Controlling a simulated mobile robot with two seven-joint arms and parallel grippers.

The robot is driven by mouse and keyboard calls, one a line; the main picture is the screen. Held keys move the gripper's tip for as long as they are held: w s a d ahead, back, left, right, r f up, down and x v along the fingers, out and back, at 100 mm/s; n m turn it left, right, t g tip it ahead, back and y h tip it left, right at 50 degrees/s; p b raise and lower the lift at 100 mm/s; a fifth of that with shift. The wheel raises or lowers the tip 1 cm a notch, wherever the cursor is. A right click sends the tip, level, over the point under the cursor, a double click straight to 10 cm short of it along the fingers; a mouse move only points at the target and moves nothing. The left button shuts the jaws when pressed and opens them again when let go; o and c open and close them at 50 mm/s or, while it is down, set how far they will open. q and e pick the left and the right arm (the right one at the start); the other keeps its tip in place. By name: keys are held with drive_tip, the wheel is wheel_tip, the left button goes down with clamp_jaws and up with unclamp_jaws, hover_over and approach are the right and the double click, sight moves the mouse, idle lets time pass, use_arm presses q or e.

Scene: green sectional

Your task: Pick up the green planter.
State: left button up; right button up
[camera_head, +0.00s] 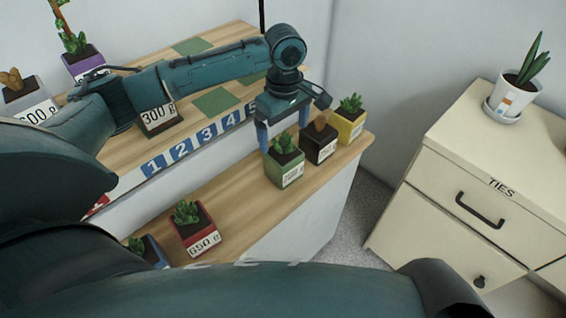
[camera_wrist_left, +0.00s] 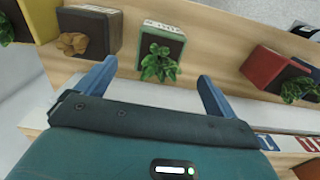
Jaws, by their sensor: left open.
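The green planter (camera_head: 286,172) is a small square pot with a white label and a leafy plant. It stands on the lower wooden shelf in the head view. My left gripper (camera_head: 284,131) is open and points down above it, its blue fingers apart. In the left wrist view the green planter (camera_wrist_left: 146,46) lies ahead of the open left gripper (camera_wrist_left: 157,72). Its plant shows between the two fingertips, and neither finger appears to touch the pot. My right gripper is not in view.
A dark brown planter (camera_head: 318,148) stands close beside the green one, with a yellow planter (camera_head: 348,128) beyond. A red planter (camera_head: 197,236) and a blue planter (camera_head: 154,253) stand left on the lower shelf. A cream drawer cabinet (camera_head: 475,180) is at the right.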

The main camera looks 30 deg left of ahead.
sight(284, 152)
use_arm(q)
wheel_tip(284, 152, down, 8)
drive_tip(key=shift+a+f, duration=0.1)
drive_tip(key=shift+f, duration=0.15)
drive_tip(key=shift+c, duration=0.5)
drive_tip(key=shift+w, duration=0.1)
drive_tip(key=c, duration=1.1)
